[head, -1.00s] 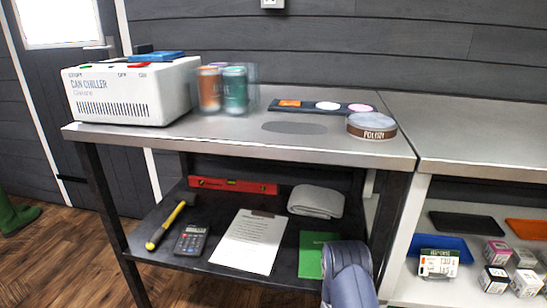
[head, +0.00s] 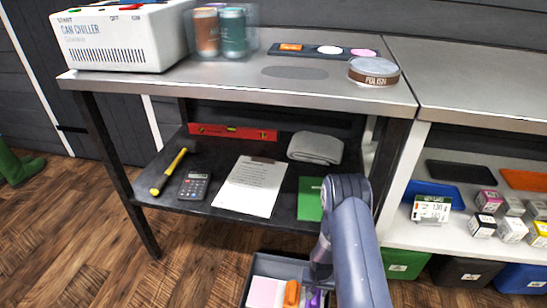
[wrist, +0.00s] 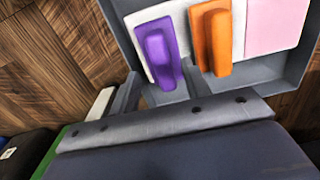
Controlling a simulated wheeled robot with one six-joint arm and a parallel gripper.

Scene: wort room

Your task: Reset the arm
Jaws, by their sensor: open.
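My arm (head: 350,235) reaches in from the bottom right of the head view, bent, in front of the bench's lower shelf. My gripper (wrist: 158,90) shows in the wrist view as grey fingers on a wide grey bar; it is open and holds nothing that I can see. It is over or beside a grey tray (head: 262,262) at the bottom of the head view. In the tray lie a purple piece (wrist: 160,52), an orange piece (wrist: 212,40) and pink and white flat pieces. The gripper's tips are mostly hidden in the head view.
The steel bench (head: 225,85) carries a can chiller (head: 120,40), cans (head: 220,32) and a round polish tin (head: 373,71). Its lower shelf holds a hammer (head: 168,172), calculator (head: 194,185), paper (head: 250,188) and cloth (head: 315,148). Small boxes stand at right.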

